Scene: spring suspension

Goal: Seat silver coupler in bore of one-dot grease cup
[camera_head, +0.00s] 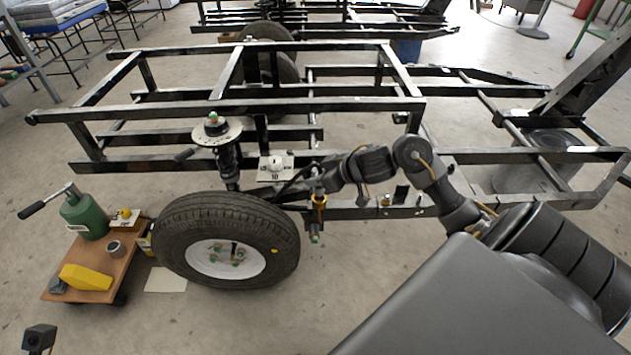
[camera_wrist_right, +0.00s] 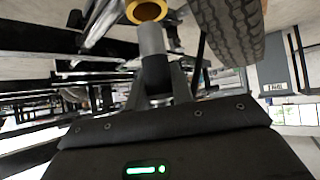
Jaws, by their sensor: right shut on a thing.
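My right gripper (camera_head: 318,188) is at the suspension just right of the tyre, above a yellow-and-dark fitting (camera_head: 319,201). In the right wrist view its fingers (camera_wrist_right: 157,75) are shut on a grey cylinder, which looks like the silver coupler (camera_wrist_right: 152,40). The coupler's far end points at a yellow ring-shaped cup (camera_wrist_right: 147,10) with a dark bore, cut by the top edge. The coupler overlaps the ring's lower edge in the picture; I cannot tell whether it touches or enters it. No dot mark is readable on the cup. My left gripper is not clearly seen.
The tyre (camera_head: 180,238) stands close left of the gripper. The dark frame (camera_head: 250,104) spans the back, with a white dial plate (camera_head: 270,175) near the arm. A wooden cart (camera_head: 117,271) at left bears a green pump (camera_head: 84,217) and a yellow block (camera_head: 86,277).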

